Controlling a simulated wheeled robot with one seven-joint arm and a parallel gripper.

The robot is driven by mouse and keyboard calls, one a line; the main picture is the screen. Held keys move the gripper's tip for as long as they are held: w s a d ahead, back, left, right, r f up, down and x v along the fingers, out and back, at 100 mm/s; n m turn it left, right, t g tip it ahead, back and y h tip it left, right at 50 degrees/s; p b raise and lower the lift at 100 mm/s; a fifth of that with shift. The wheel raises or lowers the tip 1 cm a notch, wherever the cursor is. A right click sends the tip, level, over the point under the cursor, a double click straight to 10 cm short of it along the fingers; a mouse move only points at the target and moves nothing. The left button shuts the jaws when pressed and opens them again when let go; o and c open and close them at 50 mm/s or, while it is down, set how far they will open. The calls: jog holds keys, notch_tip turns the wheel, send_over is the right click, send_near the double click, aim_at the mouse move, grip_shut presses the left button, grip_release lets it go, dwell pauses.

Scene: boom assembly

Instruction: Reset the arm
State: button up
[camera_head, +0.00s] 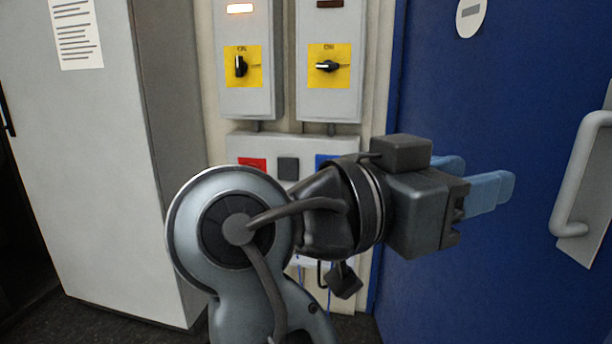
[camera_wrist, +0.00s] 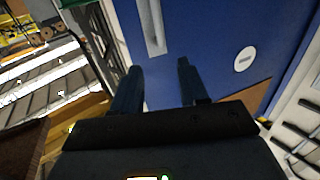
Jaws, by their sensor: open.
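My gripper (camera_head: 490,185) is at the right of the head view, at the end of my bent arm. Its light-blue fingers point right, in front of the blue door (camera_head: 450,90). In the wrist view my gripper (camera_wrist: 158,85) shows two fingers spread apart with nothing between them. The blue door (camera_wrist: 205,35) lies beyond the fingertips there. My arm crosses the middle of the head view and hides part of the wall panel behind it.
Two grey switch boxes (camera_head: 247,95) (camera_head: 330,100) with black knobs on yellow plates hang on the wall. Below is a panel (camera_head: 240,145) with red, dark and blue squares. A grey cabinet (camera_head: 100,160) stands left. The door has a grey handle (camera_head: 566,185).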

jog(key=w+d+f+n+t+y+p, duration=0.1)
jog(key=w+d+f+n+t+y, duration=0.15)
jog(key=f+n, duration=0.45)
jog(key=w+d+f+n+t+y, duration=0.1)
jog(key=d+f+n+t+y, duration=0.2)
jog(key=f, duration=0.6)
jog(key=s+f+n+t+y+p, duration=0.2)
jog(key=s+f+n+y, duration=0.55)
jog(key=f, duration=0.55)
jog(key=s+f+y, duration=0.3)
jog(key=s+y, duration=0.1)
jog(key=s, duration=1.1)
jog(key=s+d+r+m+p, duration=0.1)
jog(key=s+r+m, duration=0.1)
jog(key=s, duration=0.4)
jog(key=s+d+r+m+p, duration=0.1)
jog(key=s+r+m, duration=0.1)
jog(key=s+r, duration=0.3)
jog(key=shift+v, duration=1.1)
jog(key=shift+d, duration=0.15)
